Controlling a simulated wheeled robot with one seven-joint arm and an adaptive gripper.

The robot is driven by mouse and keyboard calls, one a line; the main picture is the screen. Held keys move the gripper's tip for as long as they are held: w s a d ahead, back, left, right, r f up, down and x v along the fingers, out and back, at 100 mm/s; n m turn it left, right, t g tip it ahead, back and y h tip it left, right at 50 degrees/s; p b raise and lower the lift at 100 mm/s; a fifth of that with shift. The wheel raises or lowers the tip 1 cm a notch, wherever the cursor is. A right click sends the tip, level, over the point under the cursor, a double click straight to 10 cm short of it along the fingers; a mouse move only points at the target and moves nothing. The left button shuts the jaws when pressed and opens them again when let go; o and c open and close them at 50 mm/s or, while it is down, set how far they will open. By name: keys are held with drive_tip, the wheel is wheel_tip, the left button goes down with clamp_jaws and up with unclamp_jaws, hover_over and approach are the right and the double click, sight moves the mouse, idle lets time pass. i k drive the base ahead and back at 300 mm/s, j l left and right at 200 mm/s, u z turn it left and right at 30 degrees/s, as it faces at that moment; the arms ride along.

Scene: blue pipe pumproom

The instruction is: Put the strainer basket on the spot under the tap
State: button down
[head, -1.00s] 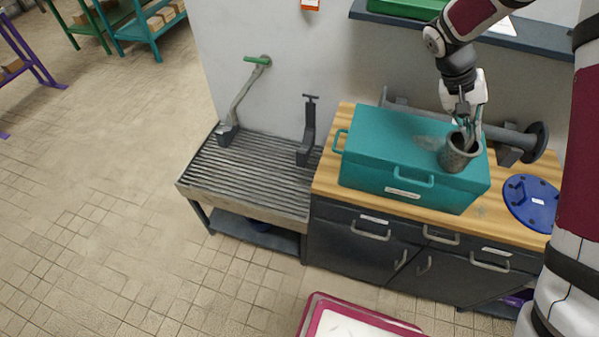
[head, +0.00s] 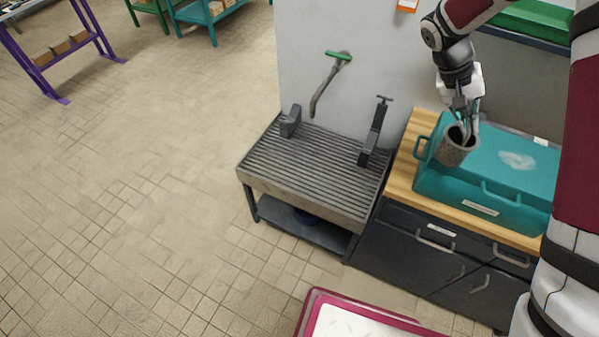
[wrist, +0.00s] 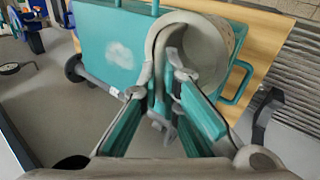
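The strainer basket (head: 455,149) is a grey, perforated cup in my gripper (head: 463,124). In the head view it hangs upright in front of the left end of the teal case, apparently above it. In the wrist view the basket (wrist: 222,48) shows its round open mouth, and my gripper (wrist: 163,86) is closed on its rim. The green-handled tap (head: 330,80) comes from the wall above the slatted drain stand (head: 300,165), left of my gripper. Dark uprights stand on the slats. I cannot make out a marked spot under the tap.
The teal case (head: 475,190) lies on the wooden counter (head: 403,172), right of the drain stand. A tall dark upright (head: 375,133) stands at the stand's right, between basket and tap. A shorter grey block (head: 291,122) stands at its left. The middle slats are clear.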

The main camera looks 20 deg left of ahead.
sight(309, 172)
drive_tip(key=j+u, duration=0.2)
drive_tip(key=j, duration=0.25)
drive_tip(key=k+l+u, duration=0.2)
drive_tip(key=l+u, duration=0.2)
drive_tip(key=k+l+u, duration=0.25)
drive_tip(key=u, duration=0.15)
